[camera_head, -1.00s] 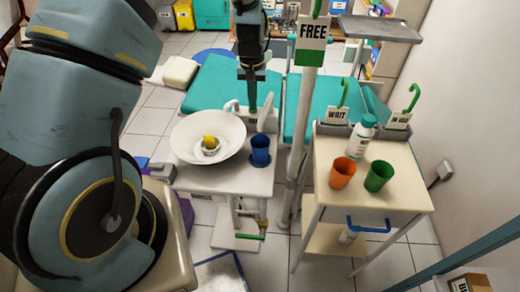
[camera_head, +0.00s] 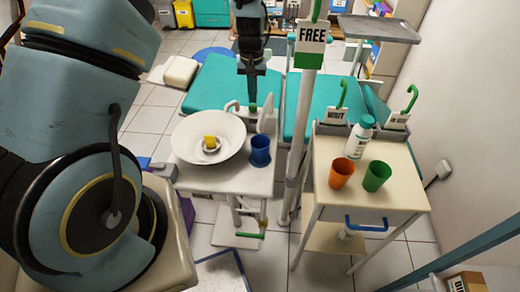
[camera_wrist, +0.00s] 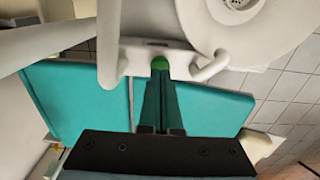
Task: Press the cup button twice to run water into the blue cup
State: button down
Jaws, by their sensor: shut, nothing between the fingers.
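The blue cup (camera_head: 260,151) stands upright on the white dental unit, right of the round basin (camera_head: 185,139). Its inside is too small to tell whether it holds water. A small round green button (camera_head: 253,107) sits on the unit behind the cup, near the white spouts; it also shows in the wrist view (camera_wrist: 160,62). My gripper (camera_head: 252,98) points down just above the button in the head view, shut and empty. In the wrist view its closed fingers (camera_wrist: 160,76) end right at the button and partly cover it. I cannot tell whether they touch.
A white spout (camera_wrist: 209,66) and another white pipe (camera_wrist: 109,45) flank the fingers closely. A yellow object (camera_head: 210,142) lies in the basin. A pole with a FREE sign (camera_head: 312,33) stands to the right. The cart beyond holds an orange cup (camera_head: 341,173), a green cup (camera_head: 377,176) and a bottle.

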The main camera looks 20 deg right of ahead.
jog(key=shift+r, duration=0.15)
notch_tip(320, 180, up, 6)
jog(key=p, duration=0.4)
dwell(0.4)
jog(key=s+a+r+n, duration=0.1)
jog(key=a+r, duration=0.3)
jog(key=a, duration=0.4)
jog(key=s+a+r+n+t, duration=0.15)
jog(key=a+r, duration=0.25)
jog(key=a, duration=0.4)
jog(key=s+a+r+n+g, duration=0.15)
jog(key=a+r, duration=0.25)
jog(key=a, duration=0.4)
jog(key=s+a+r+t, duration=0.1)
jog(key=s+a+r, duration=0.1)
jog(key=s+a, duration=0.4)
jog(key=shift+s+a+r+n+t, duration=0.2)
jog(key=shift+s+a+n+t, duration=0.15)
jog(key=shift+a, duration=0.35)
jog(key=shift+d, duration=0.1)
